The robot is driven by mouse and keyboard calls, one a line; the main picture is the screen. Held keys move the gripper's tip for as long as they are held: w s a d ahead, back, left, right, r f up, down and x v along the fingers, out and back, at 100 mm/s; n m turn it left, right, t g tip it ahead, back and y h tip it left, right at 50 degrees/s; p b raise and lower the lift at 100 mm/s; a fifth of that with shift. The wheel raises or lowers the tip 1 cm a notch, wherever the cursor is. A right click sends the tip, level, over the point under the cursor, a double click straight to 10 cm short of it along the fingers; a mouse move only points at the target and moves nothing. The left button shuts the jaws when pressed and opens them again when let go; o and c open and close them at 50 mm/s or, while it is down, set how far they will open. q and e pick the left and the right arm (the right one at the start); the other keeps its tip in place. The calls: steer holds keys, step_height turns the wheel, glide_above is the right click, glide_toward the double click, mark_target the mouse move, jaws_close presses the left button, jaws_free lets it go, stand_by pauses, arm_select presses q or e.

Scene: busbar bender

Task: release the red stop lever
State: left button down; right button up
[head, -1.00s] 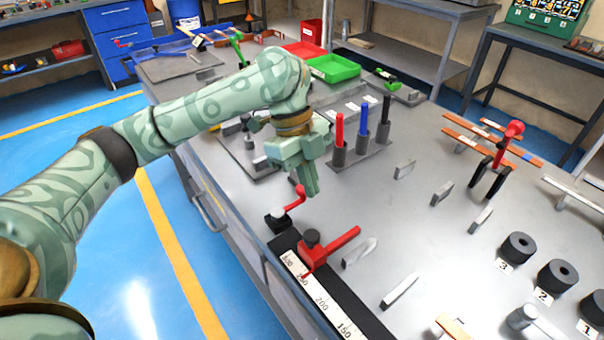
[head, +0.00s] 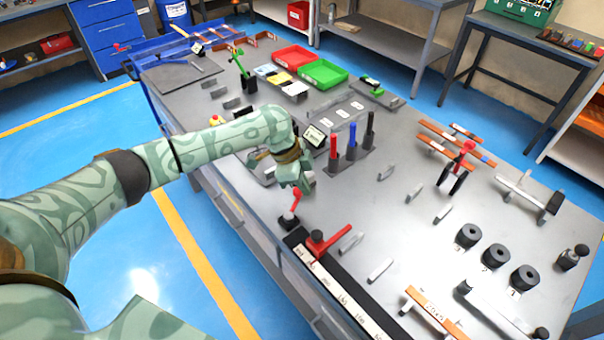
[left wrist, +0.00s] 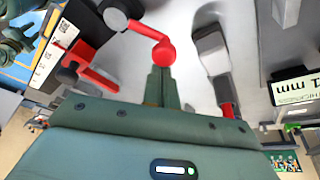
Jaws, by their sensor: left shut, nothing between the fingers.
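A small red lever (head: 295,204) with a round knob stands on a dark block at the far end of the ruler strip (head: 335,291). In the left wrist view, its red knob (left wrist: 164,53) lies right at my fingertips, with the red arm running up-left to a grey round pivot (left wrist: 116,14). My left gripper (head: 304,188) is shut and empty, just above and beside the knob; I cannot tell whether it touches. A red stop block with a long red handle (head: 330,240) sits on the ruler strip, near the lever. My right gripper is out of view.
Red, blue and black handled tools (head: 351,145) stand in a holder right of my left gripper. Small grey upright plates (head: 380,269) and numbered black rollers (head: 496,256) stand on the grey bench. Red (head: 293,57) and green (head: 324,73) trays lie farther back.

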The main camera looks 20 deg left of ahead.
arm_select(q)
steer(key=a+n+t+p, duration=0.1)
steer(key=n+p, duration=0.2)
steer(key=p, duration=0.2)
steer(key=s+a+n+y+p, duration=0.1)
steer(key=a+n+p, duration=0.1)
steer(key=n+p, duration=0.2)
steer(key=a+n+t+y+p, duration=0.1)
steer(key=a+n+p, duration=0.1)
steer(key=p, duration=0.4)
steer(key=shift+s+a+r+n+t, duration=0.25)
steer(key=shift+n+t, duration=0.05)
steer(key=shift+n, duration=0.4)
steer(key=shift+s+a+f+n+y+p, duration=0.15)
steer(key=shift+s+a+n+y+p, duration=0.2)
steer(key=shift+n+p, duration=0.65)
steer(key=shift+p, duration=0.35)
